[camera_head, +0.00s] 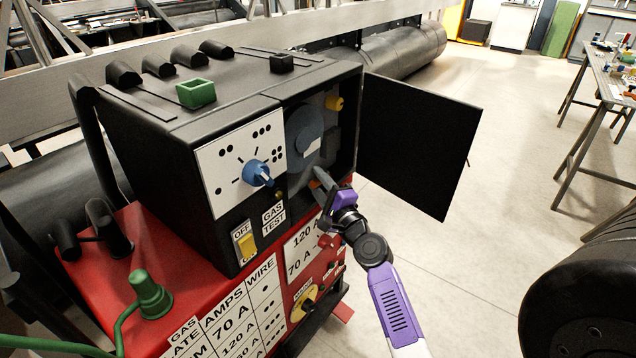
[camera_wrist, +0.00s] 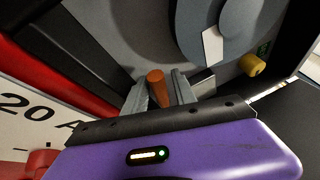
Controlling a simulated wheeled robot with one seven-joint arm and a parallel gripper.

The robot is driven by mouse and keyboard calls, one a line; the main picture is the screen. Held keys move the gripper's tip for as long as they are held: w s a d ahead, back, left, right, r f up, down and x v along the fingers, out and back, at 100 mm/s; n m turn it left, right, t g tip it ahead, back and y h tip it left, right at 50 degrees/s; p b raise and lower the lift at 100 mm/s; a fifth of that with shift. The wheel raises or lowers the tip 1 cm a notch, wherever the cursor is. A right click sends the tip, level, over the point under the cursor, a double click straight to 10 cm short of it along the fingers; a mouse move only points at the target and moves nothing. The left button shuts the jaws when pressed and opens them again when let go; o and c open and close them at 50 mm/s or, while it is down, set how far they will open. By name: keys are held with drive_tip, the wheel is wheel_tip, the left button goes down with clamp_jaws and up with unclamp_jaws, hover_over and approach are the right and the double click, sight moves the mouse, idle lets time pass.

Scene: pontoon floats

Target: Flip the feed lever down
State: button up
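The black wire-feeder box has its side door open. Inside it an orange lever end (camera_head: 314,184) shows low near the opening, mostly hidden by my gripper in the head view. In the wrist view the orange lever (camera_wrist: 156,88) is a short round handle standing between my two fingers. My gripper (camera_head: 324,181) reaches into the open compartment from the front right. In the wrist view my gripper (camera_wrist: 160,92) has its grey fingers apart, one on each side of the handle. I cannot tell whether either finger touches it. The lever's base is hidden.
A blue-grey spool (camera_head: 304,133) and a yellow knob (camera_head: 334,102) sit in the compartment above my gripper. The open black door (camera_head: 415,140) stands to the right. A blue dial (camera_head: 257,172) and a yellow switch (camera_head: 246,245) are on the front.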

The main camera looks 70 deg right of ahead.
drive_tip(key=shift+f+p, duration=0.1)
drive_tip(key=shift+p, duration=0.2)
drive_tip(key=r+m+p, duration=0.1)
drive_tip(key=p, duration=0.2)
drive_tip(key=m+g+p, duration=0.1)
drive_tip(key=p, duration=0.3)
drive_tip(key=shift+d+r, duration=0.25)
drive_tip(key=shift+r, duration=0.1)
drive_tip(key=s+a+n+y+p, duration=0.1)
drive_tip(key=s+a+n, duration=0.3)
drive_tip(key=a, duration=0.6)
drive_tip(key=s+a+n+y+p, duration=0.1)
drive_tip(key=s+a+n+y, duration=0.2)
drive_tip(key=s+a+n, duration=0.2)
drive_tip(key=s+a+n+y+p, duration=0.1)
drive_tip(key=s+a+n, duration=0.4)
drive_tip(key=a, duration=1.2)
drive_tip(key=shift+s+r+n+y, duration=0.2)
drive_tip(key=shift+n+y, duration=0.6)
drive_tip(key=shift+n, duration=1.3)
drive_tip(key=shift+f, duration=0.1)
drive_tip(key=shift+c, duration=0.5)
